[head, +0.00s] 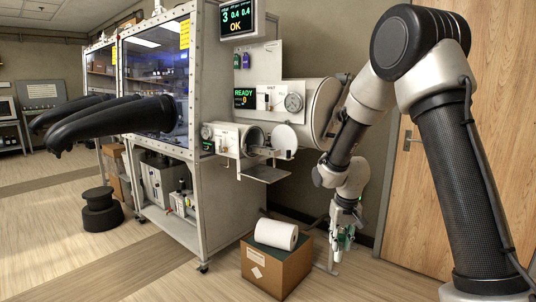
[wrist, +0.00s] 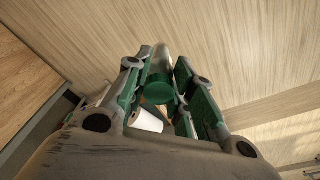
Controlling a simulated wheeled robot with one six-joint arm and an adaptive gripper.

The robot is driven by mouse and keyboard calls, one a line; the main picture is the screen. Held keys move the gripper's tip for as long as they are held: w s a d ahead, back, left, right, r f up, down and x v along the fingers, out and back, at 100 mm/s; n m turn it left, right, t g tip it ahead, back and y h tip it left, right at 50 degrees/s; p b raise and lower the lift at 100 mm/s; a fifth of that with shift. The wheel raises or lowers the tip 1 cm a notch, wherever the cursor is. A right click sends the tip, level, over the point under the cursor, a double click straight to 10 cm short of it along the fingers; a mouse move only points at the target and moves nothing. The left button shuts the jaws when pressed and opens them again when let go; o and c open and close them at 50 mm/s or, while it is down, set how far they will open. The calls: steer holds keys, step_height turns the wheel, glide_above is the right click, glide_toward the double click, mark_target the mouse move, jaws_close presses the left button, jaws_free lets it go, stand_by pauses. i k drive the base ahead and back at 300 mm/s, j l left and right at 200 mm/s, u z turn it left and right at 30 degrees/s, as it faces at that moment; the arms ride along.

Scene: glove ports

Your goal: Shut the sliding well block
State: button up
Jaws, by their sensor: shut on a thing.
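My gripper (head: 343,236) hangs low at the end of my arm, to the right of the cardboard box in the head view. In the wrist view my gripper (wrist: 160,92) is shut on a green cylinder (wrist: 158,88). The cylinder lies between the two green-padded fingers; its far part looks greyer and blurs into the fingers. I cannot pick out the sliding well block with certainty in either view. A small round port with an open disc-shaped door (head: 286,138) and a small shelf (head: 265,173) are on the cabinet side, above and left of my gripper.
A cardboard box (head: 277,268) with a white roll (head: 276,234) on it stands on the floor; the roll also shows in the wrist view (wrist: 146,121). The glove-port cabinet (head: 225,215) stands left, its black gloves (head: 115,119) sticking out. A wooden door (head: 415,190) is behind my arm.

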mark_target(264, 152)
steer(key=i+j+z, duration=0.1)
steer(key=j, duration=0.25)
steer(key=i+j+z, duration=0.1)
steer(key=i+j, duration=0.2)
steer(key=i+j+z, duration=0.15)
steer(key=j, duration=0.3)
steer(key=i+j+z, duration=0.1)
steer(key=j, duration=0.25)
steer(key=i+j+z, duration=0.1)
steer(key=j, duration=0.35)
steer(key=i+j+z, duration=0.1)
steer(key=i+j, duration=0.15)
steer(key=j, duration=0.15)
